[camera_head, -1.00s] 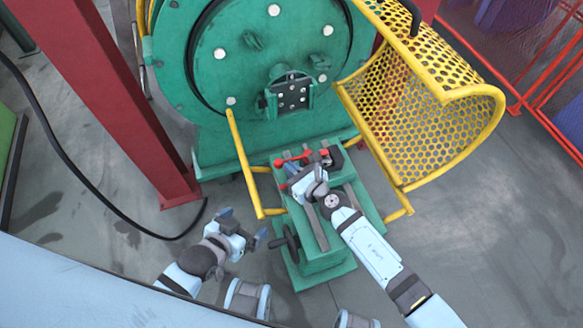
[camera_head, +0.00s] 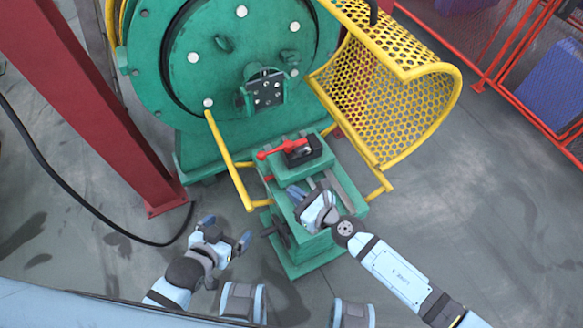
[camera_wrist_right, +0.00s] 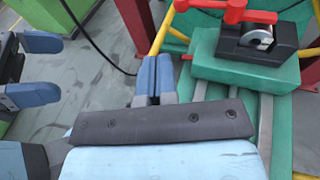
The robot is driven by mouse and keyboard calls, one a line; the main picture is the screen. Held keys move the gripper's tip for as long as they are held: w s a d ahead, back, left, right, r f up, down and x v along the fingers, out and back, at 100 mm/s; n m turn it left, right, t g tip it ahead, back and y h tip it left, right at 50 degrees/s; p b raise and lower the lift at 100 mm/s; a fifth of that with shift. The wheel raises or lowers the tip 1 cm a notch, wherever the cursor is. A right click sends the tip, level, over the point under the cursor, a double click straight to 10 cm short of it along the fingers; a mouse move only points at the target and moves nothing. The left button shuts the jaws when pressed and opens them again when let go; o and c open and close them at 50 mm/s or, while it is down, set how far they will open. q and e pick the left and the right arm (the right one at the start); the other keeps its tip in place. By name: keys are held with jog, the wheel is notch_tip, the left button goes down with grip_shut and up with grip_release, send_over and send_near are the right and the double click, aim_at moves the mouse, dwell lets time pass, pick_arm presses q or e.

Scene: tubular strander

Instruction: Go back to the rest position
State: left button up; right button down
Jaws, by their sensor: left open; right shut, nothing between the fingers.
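My left gripper (camera_head: 226,232) is open and empty over the floor, left of the green machine stand (camera_head: 300,235). Its two blue fingers (camera_wrist_right: 36,68) also show at the left edge of the right wrist view. My right gripper (camera_head: 294,192) is shut and empty, above the front part of the stand. In the right wrist view its blue fingertips (camera_wrist_right: 154,72) are together with nothing between them. They are apart from the black clamp block (camera_head: 303,152) with the red lever (camera_head: 282,148), which sits on the stand behind them.
A green disc machine (camera_head: 225,60) stands behind the stand. A yellow perforated guard (camera_head: 400,90) is raised at the right, and a yellow bar (camera_head: 228,160) slopes down at the left. A red column (camera_head: 85,100) and a black cable (camera_head: 70,195) lie further left.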

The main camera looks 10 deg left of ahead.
jog(key=s+d+r+m+t+h+p, duration=0.15)
jog(key=d+r+m+h+p, duration=0.35)
jog(key=m, duration=0.8)
jog(key=s+d+r+m+t+h+p, duration=0.1)
jog(key=d+r+m+t, duration=0.15)
jog(key=d+m, duration=0.7)
jog(key=s+d+m+g+h+p, duration=0.2)
jog(key=s+d+m, duration=0.7)
jog(key=m, duration=1.2)
jog(key=shift+h+p, duration=0.85)
jog(key=shift+h, duration=0.05)
jog(key=shift+m, duration=0.25)
